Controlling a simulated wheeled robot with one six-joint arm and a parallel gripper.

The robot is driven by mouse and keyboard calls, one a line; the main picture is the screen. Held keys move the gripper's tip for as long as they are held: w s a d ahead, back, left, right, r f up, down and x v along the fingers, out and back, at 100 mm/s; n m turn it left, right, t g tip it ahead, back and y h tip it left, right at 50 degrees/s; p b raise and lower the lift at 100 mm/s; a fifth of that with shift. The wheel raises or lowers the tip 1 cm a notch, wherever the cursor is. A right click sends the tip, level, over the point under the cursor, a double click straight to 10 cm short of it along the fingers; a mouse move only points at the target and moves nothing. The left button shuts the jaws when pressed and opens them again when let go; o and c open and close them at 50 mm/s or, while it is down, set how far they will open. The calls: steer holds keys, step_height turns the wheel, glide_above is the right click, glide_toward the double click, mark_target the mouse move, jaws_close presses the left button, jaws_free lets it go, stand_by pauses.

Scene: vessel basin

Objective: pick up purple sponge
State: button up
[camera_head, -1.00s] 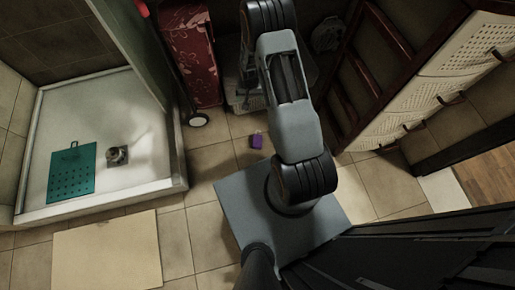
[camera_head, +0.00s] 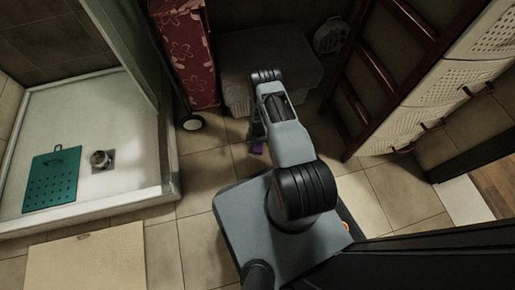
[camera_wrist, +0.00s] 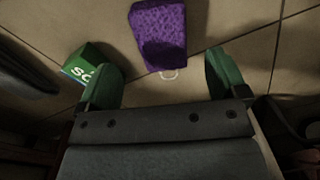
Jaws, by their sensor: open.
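The purple sponge (camera_wrist: 158,32) lies on the tiled floor, near the top middle of the wrist view. My gripper (camera_wrist: 163,80) is open, with its green-tipped fingers apart. The sponge lies just beyond the fingertips, roughly in line with the gap between them, and is not held.
A green item with white lettering (camera_wrist: 82,66) is beside the left finger in the wrist view. A grey box (camera_head: 235,75) stands behind the arm, a red floral case (camera_head: 185,55) to the left, and a dark red ladder (camera_head: 375,70) to the right. A shower basin (camera_head: 100,213) is at left.

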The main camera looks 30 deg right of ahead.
mark_target(257, 145)
steer(key=shift+w+f+b, duration=0.2)
steer(key=shift+f+b, duration=1.65)
steer(key=shift+f, duration=1.1)
steer(key=shift+r, duration=0.1)
steer(key=c, duration=1)
steer(key=shift+r, duration=0.1)
